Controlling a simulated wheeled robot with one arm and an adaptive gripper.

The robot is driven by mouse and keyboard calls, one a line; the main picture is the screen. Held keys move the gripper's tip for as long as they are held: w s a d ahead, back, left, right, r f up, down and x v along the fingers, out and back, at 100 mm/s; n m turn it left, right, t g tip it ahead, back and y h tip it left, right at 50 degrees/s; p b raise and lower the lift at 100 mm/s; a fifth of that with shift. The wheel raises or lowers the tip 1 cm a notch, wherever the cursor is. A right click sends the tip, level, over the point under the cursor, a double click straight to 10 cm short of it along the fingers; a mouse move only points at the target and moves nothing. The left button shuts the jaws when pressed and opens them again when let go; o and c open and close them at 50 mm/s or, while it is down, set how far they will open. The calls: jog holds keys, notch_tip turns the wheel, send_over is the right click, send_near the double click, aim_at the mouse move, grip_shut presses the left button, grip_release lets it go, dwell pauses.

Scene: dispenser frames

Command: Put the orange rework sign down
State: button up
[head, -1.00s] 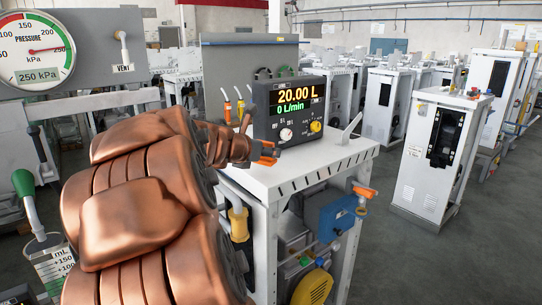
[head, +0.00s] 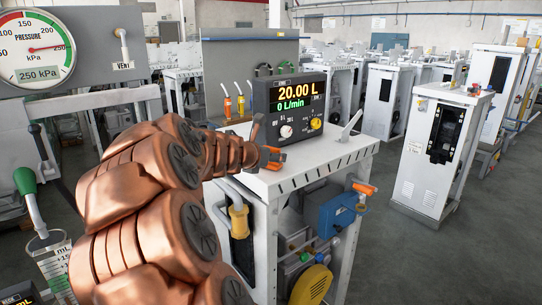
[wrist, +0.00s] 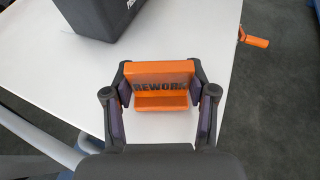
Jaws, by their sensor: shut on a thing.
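The orange rework sign (wrist: 160,84) is a small block with the word REWORK on its face. In the wrist view it sits between the two fingers of my gripper (wrist: 160,95), which is shut on its sides. The white cabinet top (wrist: 60,80) lies under it. In the head view the sign (head: 271,154) shows as a small orange shape at my gripper (head: 262,150), over the front left part of the cabinet top (head: 310,160). I cannot tell whether the sign touches the top.
The display unit (head: 292,108) reading 20.00 L stands behind the sign; its dark case (wrist: 95,15) shows in the wrist view. A grey lever (head: 350,127) stands at right. An orange-handled valve (head: 364,188) juts from the cabinet's side. The front right of the top is clear.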

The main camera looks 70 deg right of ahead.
jog(key=shift+f, duration=0.15)
jog(key=o, duration=1.2)
jog(key=shift+r, duration=0.2)
jog(key=b+v, duration=0.1)
jog(key=v, duration=1.1)
jog(key=shift+b, duration=0.35)
